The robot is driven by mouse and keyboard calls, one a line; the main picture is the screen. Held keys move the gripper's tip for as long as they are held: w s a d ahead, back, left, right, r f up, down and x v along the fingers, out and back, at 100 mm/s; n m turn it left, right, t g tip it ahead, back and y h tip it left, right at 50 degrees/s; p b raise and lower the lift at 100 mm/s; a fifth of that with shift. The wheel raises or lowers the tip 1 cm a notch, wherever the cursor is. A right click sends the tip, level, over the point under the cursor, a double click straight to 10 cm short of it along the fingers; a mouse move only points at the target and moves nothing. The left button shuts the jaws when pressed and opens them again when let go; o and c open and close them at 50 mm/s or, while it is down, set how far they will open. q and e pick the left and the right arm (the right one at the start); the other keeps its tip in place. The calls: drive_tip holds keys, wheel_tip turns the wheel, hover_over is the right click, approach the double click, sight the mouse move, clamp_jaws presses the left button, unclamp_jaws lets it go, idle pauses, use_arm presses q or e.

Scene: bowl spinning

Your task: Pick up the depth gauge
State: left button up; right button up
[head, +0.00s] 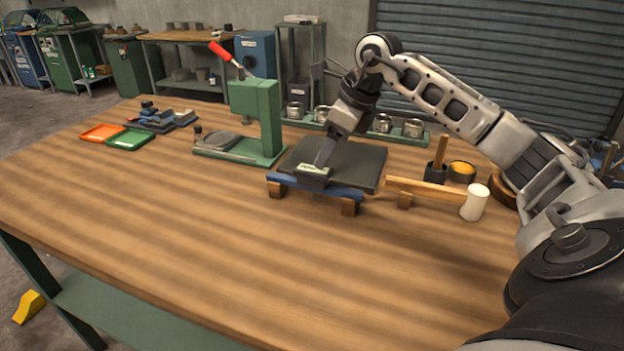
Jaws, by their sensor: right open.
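A long blue bar (335,189) lies across two small wooden blocks at the front edge of a dark flat slab (360,160). It looks most like the depth gauge, but I cannot tell for sure. My right gripper (315,172) points down over the slab's front edge, at the middle of the bar. Its jaws are open. A small piece with a pale label shows at the fingertips, and I cannot tell whether it belongs to the gripper. The gripper hides part of the bar and slab, and contact is unclear. My left gripper is not in view.
A green press (262,115) with a red-tipped lever stands left of the slab. A white-headed mallet (474,202) lies to the right. Orange (101,132) and green (129,139) trays sit at the left. Metal tins stand behind. The table's front is clear.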

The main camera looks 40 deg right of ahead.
sight(313, 175)
drive_tip(key=x, duration=0.2)
drive_tip(key=shift+w+f, duration=0.2)
drive_tip(key=shift+f, duration=0.2)
drive_tip(key=shift+a+p+x, duration=0.15)
drive_tip(key=shift+p+x, duration=0.15)
drive_tip(key=shift+x, duration=1)
drive_tip(key=shift+a+p+x, duration=0.15)
drive_tip(key=shift+p+x, duration=0.15)
drive_tip(key=shift+x, duration=1)
drive_tip(key=shift+r, duration=0.1)
drive_tip(key=c, duration=1.2)
